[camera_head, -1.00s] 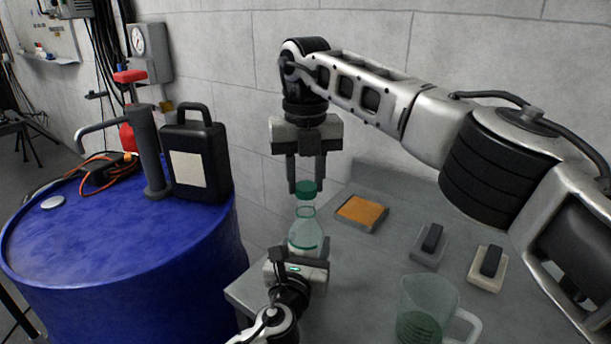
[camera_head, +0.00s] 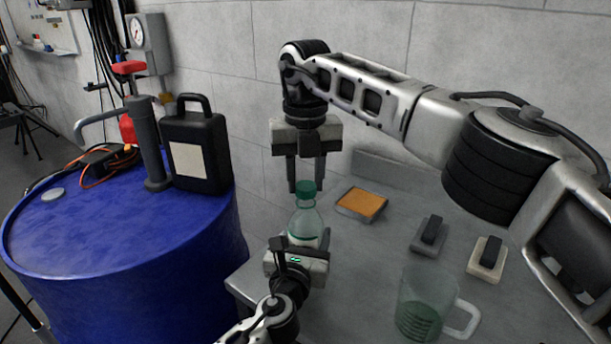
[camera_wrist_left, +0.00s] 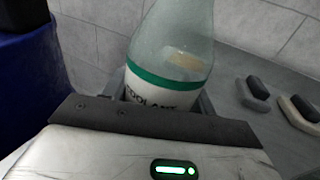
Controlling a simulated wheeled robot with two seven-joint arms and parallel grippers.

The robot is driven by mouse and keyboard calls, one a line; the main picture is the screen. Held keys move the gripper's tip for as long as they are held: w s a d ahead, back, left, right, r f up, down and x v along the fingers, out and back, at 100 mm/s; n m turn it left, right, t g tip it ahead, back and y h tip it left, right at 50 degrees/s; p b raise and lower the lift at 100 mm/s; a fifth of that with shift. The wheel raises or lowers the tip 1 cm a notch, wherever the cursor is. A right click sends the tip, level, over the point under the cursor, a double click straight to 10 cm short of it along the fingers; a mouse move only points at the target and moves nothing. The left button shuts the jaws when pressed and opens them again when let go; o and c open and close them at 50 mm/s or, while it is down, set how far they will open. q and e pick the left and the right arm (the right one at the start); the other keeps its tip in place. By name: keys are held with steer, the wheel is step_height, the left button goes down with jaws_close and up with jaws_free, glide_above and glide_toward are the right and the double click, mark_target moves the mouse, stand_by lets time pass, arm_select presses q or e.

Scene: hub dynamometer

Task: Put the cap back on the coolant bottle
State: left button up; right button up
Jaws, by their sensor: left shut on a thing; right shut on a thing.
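The clear coolant bottle (camera_head: 305,222), with a green band and a printed label, stands upright above the grey bench. My left gripper (camera_head: 297,250) is shut around its lower body; the bottle also fills the middle of the left wrist view (camera_wrist_left: 172,60). My right gripper (camera_head: 306,186) points down from above, shut on the cap.
On the bench, an orange-topped tray (camera_head: 361,203), two small dark-handled blocks (camera_head: 429,236) (camera_head: 487,258) and a clear jug with green liquid (camera_head: 425,308) stand to the right. A blue drum (camera_head: 120,250) carrying a black canister (camera_head: 197,150) stands left. A wall rises behind.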

steer(key=shift+f, duration=0.55)
arm_select(q)
jaws_close()
arm_select(e)
steer(key=m, duration=0.6)
steer(key=shift+d, duration=0.15)
steer(key=m, duration=0.7)
steer(key=shift+s+d, duration=0.1)
steer(key=m, duration=0.7)
steer(key=shift+s+m, duration=0.1)
steer(key=shift+m, duration=0.3)
steer(key=m, duration=0.5)
steer(key=shift+s, duration=0.1)
steer(key=o, duration=0.9)
